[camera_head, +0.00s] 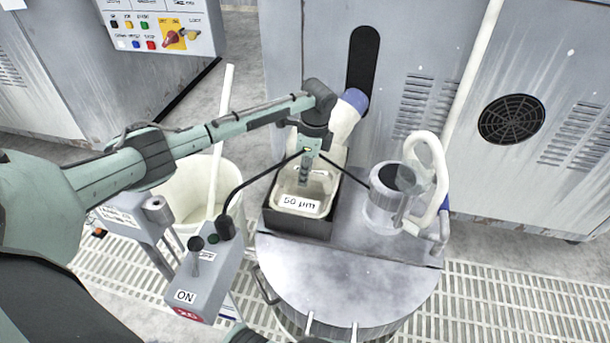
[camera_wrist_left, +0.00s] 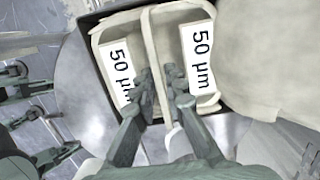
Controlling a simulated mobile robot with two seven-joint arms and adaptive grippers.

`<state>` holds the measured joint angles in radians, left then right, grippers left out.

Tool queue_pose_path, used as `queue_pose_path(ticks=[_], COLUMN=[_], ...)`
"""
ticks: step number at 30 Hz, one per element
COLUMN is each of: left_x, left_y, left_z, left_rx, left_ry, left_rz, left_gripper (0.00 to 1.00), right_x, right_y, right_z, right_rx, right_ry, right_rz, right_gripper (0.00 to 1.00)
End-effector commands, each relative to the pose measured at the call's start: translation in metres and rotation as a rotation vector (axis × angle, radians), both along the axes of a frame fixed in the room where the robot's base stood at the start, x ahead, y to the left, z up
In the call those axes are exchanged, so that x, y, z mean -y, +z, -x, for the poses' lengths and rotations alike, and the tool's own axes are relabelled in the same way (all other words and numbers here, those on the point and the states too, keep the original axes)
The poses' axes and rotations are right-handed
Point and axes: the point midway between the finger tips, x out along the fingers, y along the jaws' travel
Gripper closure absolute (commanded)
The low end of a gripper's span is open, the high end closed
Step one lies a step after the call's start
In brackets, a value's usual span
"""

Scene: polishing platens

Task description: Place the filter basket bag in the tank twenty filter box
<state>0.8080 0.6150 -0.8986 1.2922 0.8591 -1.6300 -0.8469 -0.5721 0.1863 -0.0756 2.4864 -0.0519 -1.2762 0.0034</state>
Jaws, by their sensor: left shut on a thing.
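The filter basket bag (camera_head: 318,185) is cream with a white "50 µm" label and sits upright in the dark filter box (camera_head: 297,222) on the tank top. In the left wrist view, the bag (camera_wrist_left: 105,32) shows two "50 µm" labels, one on each side of a pale middle strip. The box's dark rim also shows there (camera_wrist_left: 88,20). My left gripper (camera_head: 303,180) comes down from above, its fingers inside the bag's outline. In the left wrist view, the gripper (camera_wrist_left: 160,88) is shut on the bag's middle strip. The fingers hide part of it.
The round grey tank (camera_head: 345,280) has a flat, clear lid. A cylinder with pale hoses (camera_head: 385,215) stands right of the box. A control box marked ON and 20 (camera_head: 200,275) stands left, before a white bucket (camera_head: 195,190). Grey cabinets (camera_head: 440,75) stand behind.

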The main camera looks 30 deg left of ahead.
Motion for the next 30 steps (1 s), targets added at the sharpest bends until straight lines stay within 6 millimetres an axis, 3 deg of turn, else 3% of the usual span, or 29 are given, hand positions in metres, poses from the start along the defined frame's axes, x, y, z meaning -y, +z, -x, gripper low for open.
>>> queue_pose_path(ticks=[11,12,17,26,30], left_x=[0.000,0.000,0.000,0.000,0.001], left_y=[-0.001,-0.002,-0.002,-0.001,0.011], left_z=[-0.001,-0.001,-0.001,-0.001,-0.002], left_rx=[0.003,0.002,0.002,0.002,0.004], left_ry=[0.000,0.000,0.000,0.001,0.001], left_rz=[0.001,0.000,0.000,0.000,0.001], left_gripper=[1.00,0.87,0.68,0.68,0.68], right_x=[0.002,0.002,0.003,0.003,0.003], right_y=[0.000,-0.001,-0.001,-0.002,0.001], right_z=[0.002,0.003,0.003,0.003,0.003], right_rx=[-0.009,-0.015,-0.016,-0.015,-0.017], right_ry=[-0.004,-0.006,-0.006,-0.005,-0.005], right_rz=[0.002,0.005,0.005,0.005,0.006], right_gripper=[0.60,0.60,0.60,0.60,0.60])
